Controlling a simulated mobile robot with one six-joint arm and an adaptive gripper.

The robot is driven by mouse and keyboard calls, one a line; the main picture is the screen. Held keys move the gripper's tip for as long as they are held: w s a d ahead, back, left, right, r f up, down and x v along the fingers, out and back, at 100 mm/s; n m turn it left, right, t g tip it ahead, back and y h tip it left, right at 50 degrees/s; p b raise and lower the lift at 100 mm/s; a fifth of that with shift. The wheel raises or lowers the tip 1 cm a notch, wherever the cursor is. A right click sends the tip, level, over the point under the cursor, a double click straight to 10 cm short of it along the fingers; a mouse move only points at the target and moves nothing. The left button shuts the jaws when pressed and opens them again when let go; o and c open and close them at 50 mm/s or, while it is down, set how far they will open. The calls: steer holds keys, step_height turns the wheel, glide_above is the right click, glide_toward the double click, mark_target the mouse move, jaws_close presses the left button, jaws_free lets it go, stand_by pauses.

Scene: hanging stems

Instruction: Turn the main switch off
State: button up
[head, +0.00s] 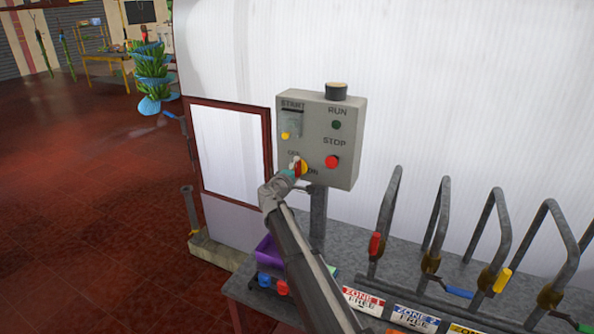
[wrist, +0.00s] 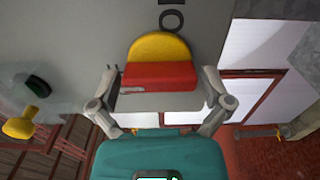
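The grey control box (head: 342,120) stands on a post and carries the main switch (head: 304,168) at its lower left, a red handle on a yellow disc with lettering like OFF and ON beside it. In the wrist view the red handle (wrist: 160,75) lies crosswise below the yellow disc (wrist: 158,47). My gripper (head: 293,171) is at the switch and partly hides it in the head view. In the wrist view my gripper (wrist: 162,82) has its fingers spread, one near each end of the handle. A narrow gap shows at the right finger; contact at the left is unclear.
The box also has a red STOP button (head: 332,161), a dark green RUN button (head: 336,125), a covered START control (head: 291,122) and a black knob (head: 336,90) on top. Metal hoops with coloured grips (head: 388,215) stand on the bench at right. Open red floor (head: 90,190) lies left.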

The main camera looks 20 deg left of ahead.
steer(key=shift+s, duration=0.1)
steer(key=s, duration=1.1)
steer(key=shift+s+a, duration=0.4)
steer(key=shift+a, duration=0.05)
stand_by(0.4)
